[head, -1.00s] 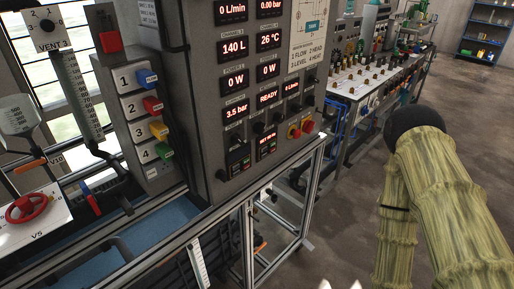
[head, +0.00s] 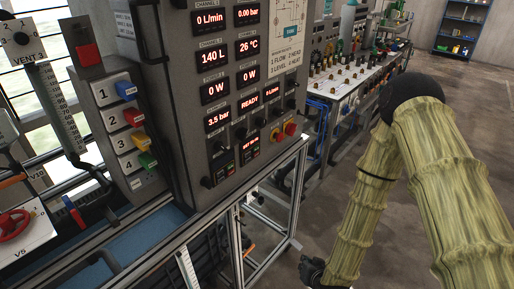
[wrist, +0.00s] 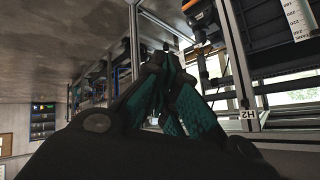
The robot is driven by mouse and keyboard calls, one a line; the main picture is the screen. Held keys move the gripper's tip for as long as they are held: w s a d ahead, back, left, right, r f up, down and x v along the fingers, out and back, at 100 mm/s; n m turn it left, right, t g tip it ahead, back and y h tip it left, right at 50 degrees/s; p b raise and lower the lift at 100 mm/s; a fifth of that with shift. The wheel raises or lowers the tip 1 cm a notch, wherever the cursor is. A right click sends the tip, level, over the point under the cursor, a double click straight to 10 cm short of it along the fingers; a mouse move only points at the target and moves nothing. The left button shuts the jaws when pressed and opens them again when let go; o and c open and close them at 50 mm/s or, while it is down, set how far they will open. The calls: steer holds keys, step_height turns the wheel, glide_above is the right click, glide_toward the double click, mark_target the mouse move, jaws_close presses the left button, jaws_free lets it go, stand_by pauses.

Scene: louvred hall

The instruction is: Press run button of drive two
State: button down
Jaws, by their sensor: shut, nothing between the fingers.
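The grey control cabinet (head: 181,100) stands left of centre in the head view, with red-lit displays on its front. Two small dark drive units sit low on that front: a left one (head: 221,165) and a right one (head: 250,149). Their labels and buttons are too small to read, so I cannot tell which is drive two. My gripper (wrist: 168,72) is shut and empty in the wrist view, its teal-padded fingers together. In the head view only part of it shows at the bottom edge, low and right of the cabinet, well away from the drives.
A red and yellow stop button (head: 290,128) sits right of the drives. A metal frame (head: 297,195) stands below the cabinet. Numbered coloured switches (head: 135,117) are on its left. A long bench (head: 350,85) runs behind. The floor at right is clear apart from my arm.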

mark_target(256, 149)
steer(key=w+a+r+m+t, duration=0.1)
steer(key=w+a+r+t, duration=0.1)
steer(key=w+r, duration=0.4)
steer(key=w+a+r+m+t+p, duration=0.1)
steer(key=w+a+r+t, duration=0.2)
steer(key=w+r, duration=0.4)
steer(key=w+a+r+m+t, duration=0.1)
steer(key=w+r+t, duration=0.4)
steer(key=r, duration=0.9)
steer(key=shift+w+a+r+m+y+p, duration=0.35)
steer(key=shift+w+a, duration=0.35)
steer(key=shift+w, duration=0.25)
steer(key=w+a, duration=0.5)
steer(key=a, duration=0.2)
steer(key=shift+w+a+f+b, duration=0.1)
steer(key=shift+w+a+b, duration=0.15)
steer(key=shift+b, duration=0.25)
steer(key=shift+a, duration=0.2)
